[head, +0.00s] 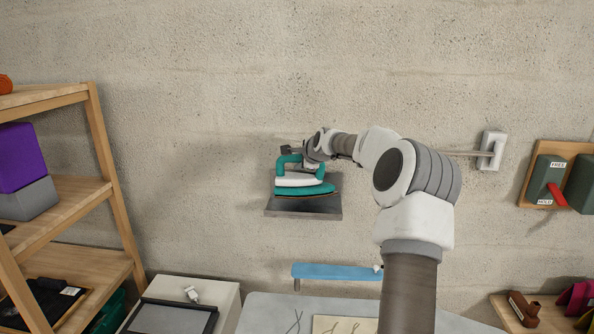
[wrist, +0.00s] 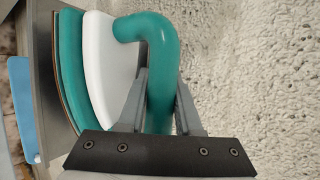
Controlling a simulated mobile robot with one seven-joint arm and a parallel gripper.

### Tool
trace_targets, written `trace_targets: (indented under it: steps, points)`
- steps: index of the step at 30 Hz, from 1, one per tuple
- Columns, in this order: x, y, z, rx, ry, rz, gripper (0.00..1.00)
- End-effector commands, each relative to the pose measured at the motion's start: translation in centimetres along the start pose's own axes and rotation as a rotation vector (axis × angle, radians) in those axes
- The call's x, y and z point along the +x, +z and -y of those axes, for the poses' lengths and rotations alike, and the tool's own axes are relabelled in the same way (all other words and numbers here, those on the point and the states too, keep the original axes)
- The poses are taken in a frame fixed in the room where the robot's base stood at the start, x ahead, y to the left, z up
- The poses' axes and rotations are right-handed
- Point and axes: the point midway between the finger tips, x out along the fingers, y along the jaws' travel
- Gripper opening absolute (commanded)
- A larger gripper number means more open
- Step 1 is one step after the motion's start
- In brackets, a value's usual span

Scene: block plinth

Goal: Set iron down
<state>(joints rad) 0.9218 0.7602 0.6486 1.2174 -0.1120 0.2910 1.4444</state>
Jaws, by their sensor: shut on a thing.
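The iron (head: 304,184) is teal and white, upright with its soleplate facing down, in front of the far wall in the head view. A dark grey plate or shelf (head: 300,208) is right under and behind it. I cannot tell whether the soleplate touches it. My gripper (head: 291,150) is shut on the iron's teal handle. In the wrist view my gripper's fingers (wrist: 162,95) lie on either side of the teal handle of the iron (wrist: 150,35). The grey plate also shows at the left of the wrist view (wrist: 43,75).
A blue bar (head: 335,271) juts below the plate. A wooden shelf unit (head: 105,165) stands at left, with a white box (head: 228,300) near its foot. A switch box (head: 550,172) and a white wall fitting (head: 491,150) are at right. The wall between is bare.

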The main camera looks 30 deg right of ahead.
Motion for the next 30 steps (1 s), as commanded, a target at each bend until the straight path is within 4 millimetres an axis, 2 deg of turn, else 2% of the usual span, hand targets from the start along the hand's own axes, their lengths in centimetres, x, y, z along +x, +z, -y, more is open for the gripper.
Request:
trace_targets:
  steps: [1, 7, 15, 29, 30]
  points:
    - [0.4, 0.2, 0.5, -0.001, -0.008, 0.000, 0.00]
    - [1.6, 0.3, 0.3, -0.001, -0.009, -0.002, 0.00]
    - [3.3, -0.4, -2.4, -0.001, -0.005, -0.001, 0.00]
    - [3.9, -0.6, -3.3, -0.001, -0.009, -0.001, 0.00]
    - [3.9, -0.7, -3.6, 0.000, -0.002, -0.002, 0.39]
